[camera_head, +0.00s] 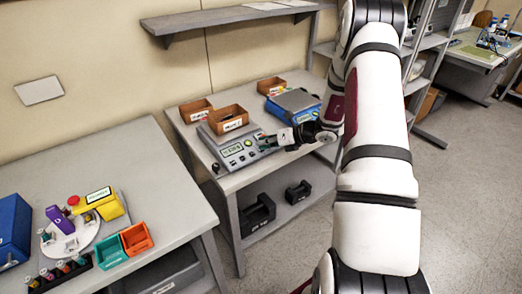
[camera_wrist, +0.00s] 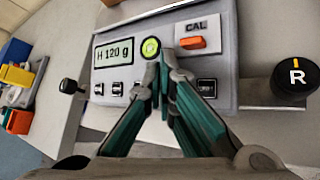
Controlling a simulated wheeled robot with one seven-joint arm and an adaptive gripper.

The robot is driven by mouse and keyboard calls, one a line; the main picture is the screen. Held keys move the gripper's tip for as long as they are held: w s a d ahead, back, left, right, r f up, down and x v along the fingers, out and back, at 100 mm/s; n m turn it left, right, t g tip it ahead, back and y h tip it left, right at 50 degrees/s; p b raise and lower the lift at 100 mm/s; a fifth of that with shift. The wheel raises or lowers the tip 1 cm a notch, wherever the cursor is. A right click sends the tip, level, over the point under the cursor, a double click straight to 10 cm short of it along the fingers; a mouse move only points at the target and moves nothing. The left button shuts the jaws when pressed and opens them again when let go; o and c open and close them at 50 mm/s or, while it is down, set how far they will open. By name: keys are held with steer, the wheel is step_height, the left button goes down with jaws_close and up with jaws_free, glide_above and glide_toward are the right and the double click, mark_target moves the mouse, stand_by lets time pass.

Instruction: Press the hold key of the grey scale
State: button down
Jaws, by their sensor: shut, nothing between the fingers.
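The grey scale (camera_head: 228,158) stands on the small bench in the head view. In the wrist view its front panel (camera_wrist: 222,62) fills the upper middle, with a display (camera_wrist: 117,52) reading "H 120 g". A row of small dark keys runs below the display, including one at the left (camera_wrist: 98,89) and one at the right (camera_wrist: 207,87); their labels are too small to read. My gripper (camera_wrist: 163,62) is shut and empty, its tips over the panel just below a round yellow-green bubble (camera_wrist: 150,47). The fingers hide part of the key row. I cannot tell whether they touch the panel.
An orange switch (camera_wrist: 191,42) marked CAL sits right of the bubble. A black knob (camera_wrist: 295,78) marked R lies to the right, another black knob (camera_wrist: 69,86) to the left.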

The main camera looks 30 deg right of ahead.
stand_by(0.4)
steer(key=shift+s+r+p, duration=0.2)
steer(key=shift+r+p, duration=0.1)
steer(key=shift+r, duration=0.35)
steer(key=r+p, duration=0.1)
steer(key=r, duration=0.1)
steer(key=s+r+p, duration=0.1)
steer(key=r, duration=0.2)
steer(key=shift+s, duration=0.15)
stand_by(0.9)
